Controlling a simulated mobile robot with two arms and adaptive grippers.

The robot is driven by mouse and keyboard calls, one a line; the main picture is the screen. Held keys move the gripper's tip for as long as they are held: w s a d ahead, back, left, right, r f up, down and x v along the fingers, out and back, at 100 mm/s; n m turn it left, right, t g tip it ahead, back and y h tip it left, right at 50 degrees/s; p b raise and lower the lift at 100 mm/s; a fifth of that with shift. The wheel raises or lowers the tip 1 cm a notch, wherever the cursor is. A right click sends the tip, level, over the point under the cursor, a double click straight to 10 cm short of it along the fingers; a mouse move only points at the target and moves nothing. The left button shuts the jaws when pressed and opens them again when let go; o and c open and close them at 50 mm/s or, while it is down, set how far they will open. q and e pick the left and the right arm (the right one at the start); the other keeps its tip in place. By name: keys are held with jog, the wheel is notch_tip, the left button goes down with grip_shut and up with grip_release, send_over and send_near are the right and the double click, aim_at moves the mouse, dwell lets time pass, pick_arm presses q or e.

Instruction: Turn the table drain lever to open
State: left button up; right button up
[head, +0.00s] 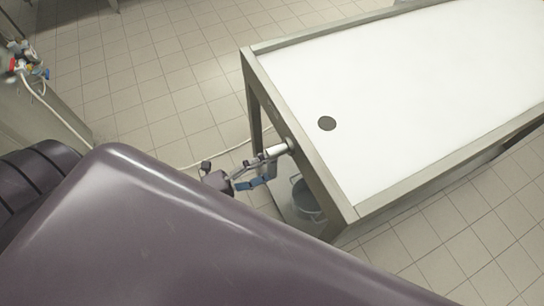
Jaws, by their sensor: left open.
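The table (325,193) has a white top with a dark round drain (327,123) near its left end. A short pale cylinder (277,150) sticks out from the table's left end frame; it looks like part of the drain fitting. A blue bar (256,182) is close beside it and may be the lever handle, but its link to the fitting is hard to make out. My left gripper (250,171) is open at this fitting, with its fingers close to the cylinder and the blue bar. I cannot tell whether they touch. My right gripper is not in view.
A grey bucket (307,199) stands below the table's left end. Taps with red and blue handles (22,67) are at the far left, with a pale hose running down from them. Tiled floor is open beyond the table. My own dark arm covers the lower left.

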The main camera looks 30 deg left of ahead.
pick_arm(q)
jog(key=v, duration=1)
jog(key=shift+s+a, duration=0.3)
jog(key=shift+f, duration=0.1)
jog(key=s+a+f+n+g+y, duration=0.1)
jog(key=a+f+n+g+y, duration=0.15)
jog(key=f+n+y, duration=0.7)
jog(key=s+a+f+n+g, duration=0.25)
jog(key=f+n, duration=0.25)
jog(key=f, duration=1.2)
jog(key=s+d+f+n+g, duration=0.3)
jog(key=s+f+n, duration=0.1)
jog(key=s+f, duration=0.3)
jog(key=s+d+f+n+g+y, duration=0.1)
jog(key=s+d+f+n+g, duration=0.2)
jog(key=s+f, duration=0.4)
jog(key=s+n+g, duration=0.1)
jog(key=s, duration=0.1)
jog(key=shift+s+f+g+p, duration=0.3)
jog(key=shift+s+f, duration=0.05)
jog(key=shift+y, duration=0.25)
